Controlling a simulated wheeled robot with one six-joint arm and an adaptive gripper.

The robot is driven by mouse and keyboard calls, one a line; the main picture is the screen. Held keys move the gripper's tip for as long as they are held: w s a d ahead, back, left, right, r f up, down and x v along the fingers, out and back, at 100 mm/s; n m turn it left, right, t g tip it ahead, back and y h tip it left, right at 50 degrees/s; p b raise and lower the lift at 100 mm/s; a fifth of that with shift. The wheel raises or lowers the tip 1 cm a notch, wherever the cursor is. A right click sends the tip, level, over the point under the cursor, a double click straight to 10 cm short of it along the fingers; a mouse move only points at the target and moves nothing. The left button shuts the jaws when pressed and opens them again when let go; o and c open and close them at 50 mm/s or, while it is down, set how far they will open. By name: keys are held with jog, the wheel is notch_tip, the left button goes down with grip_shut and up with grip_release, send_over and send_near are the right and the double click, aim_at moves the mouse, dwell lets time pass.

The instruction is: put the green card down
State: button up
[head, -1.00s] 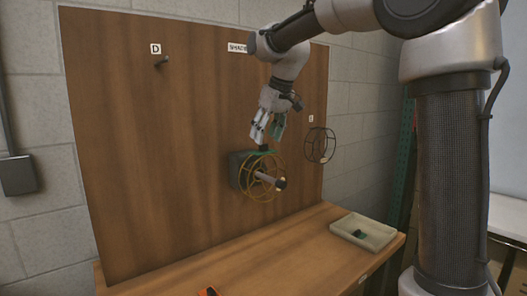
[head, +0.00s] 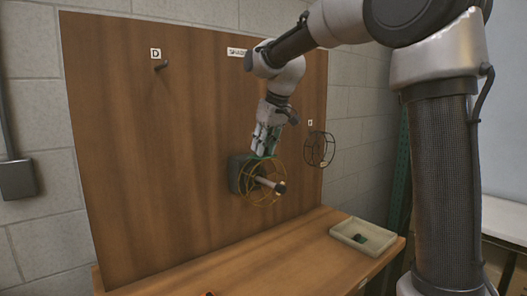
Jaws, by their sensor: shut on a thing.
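A small dark-green flat piece (head: 361,238), which looks like the green card, lies in the pale tray on the bench at the right. My gripper (head: 264,155) is well away from it, up at the board. Its fingers are shut at the green top edge of a yellow wire cage (head: 281,200), and they seem to grip that edge. The exact contact is too small to see. The cage sits around a pale rod with a dark end (head: 279,187), which sticks out from a dark grey box (head: 234,172) on the board.
A dark wire cage (head: 331,151) hangs at the board's right edge. An empty peg (head: 161,64) is under label D. The pale tray (head: 341,238) stands at the bench's right end. The middle of the bench (head: 255,262) is clear.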

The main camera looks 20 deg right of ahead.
notch_tip(320, 180, up, 10)
send_over(365, 233)
jog(key=s, duration=0.2)
notch_tip(365, 233, down, 36)
jog(key=f, duration=0.9)
jog(key=shift+w+d+f, duration=0.1)
jog(key=shift+w+d, duration=0.15)
jog(key=shift+d, duration=0.15)
jog(key=shift+f, duration=0.1)
